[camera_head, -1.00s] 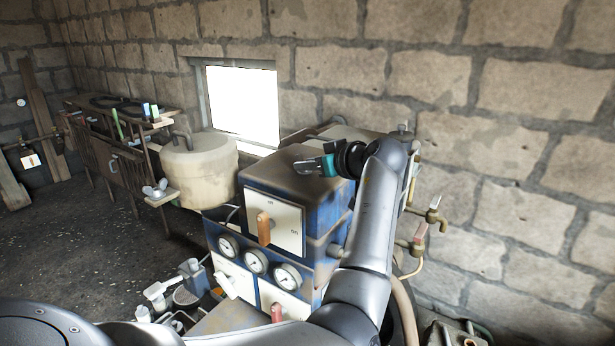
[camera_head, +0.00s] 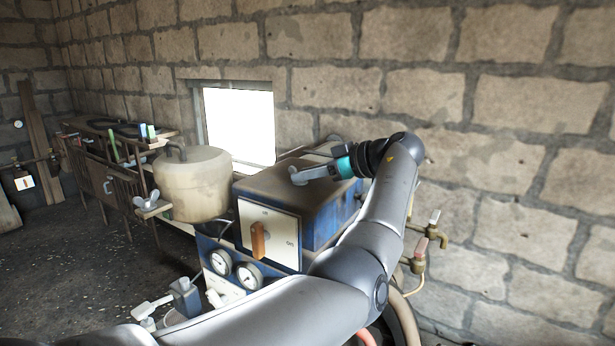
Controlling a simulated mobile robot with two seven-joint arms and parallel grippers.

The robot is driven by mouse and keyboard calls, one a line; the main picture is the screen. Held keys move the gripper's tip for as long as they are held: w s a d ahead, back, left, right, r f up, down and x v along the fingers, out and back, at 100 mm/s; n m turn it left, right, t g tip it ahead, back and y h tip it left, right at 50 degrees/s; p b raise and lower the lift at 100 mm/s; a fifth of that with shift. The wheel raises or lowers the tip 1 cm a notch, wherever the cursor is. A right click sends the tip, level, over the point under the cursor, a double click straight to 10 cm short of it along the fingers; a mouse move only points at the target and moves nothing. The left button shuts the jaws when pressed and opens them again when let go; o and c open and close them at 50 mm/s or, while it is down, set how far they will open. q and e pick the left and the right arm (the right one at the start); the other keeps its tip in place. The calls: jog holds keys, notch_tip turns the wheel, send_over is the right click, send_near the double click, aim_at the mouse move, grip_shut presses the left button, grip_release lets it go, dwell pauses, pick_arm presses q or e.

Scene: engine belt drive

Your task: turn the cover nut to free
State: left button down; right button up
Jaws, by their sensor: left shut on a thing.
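My left gripper (camera_head: 325,171) reaches in from the right over the top of the blue engine box (camera_head: 285,185), its arm bending up from the lower left. It is shut on a small grey piece (camera_head: 298,176) at the top of the box, which looks like the cover nut. The fingers partly hide this piece, so its exact angle cannot be told. My right gripper is not in view.
The box front has an orange lever (camera_head: 259,240) on a white panel and round gauges (camera_head: 249,275) below. A cream tank (camera_head: 193,184) stands left of it. A grey wing nut (camera_head: 152,201) sits on a small ledge. Taps (camera_head: 433,232) are at the right.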

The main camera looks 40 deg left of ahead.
pick_arm(q)
jog(key=shift+f, duration=0.2)
dwell(0.3)
jog(key=c, duration=0.7)
grip_release()
jog(key=shift+r, duration=0.1)
jog(key=shift+d, duration=0.1)
jog(key=shift+d+r, duration=0.2)
jog(key=shift+d, duration=0.1)
jog(key=shift+v, duration=7.15)
jog(key=shift+w, duration=0.1)
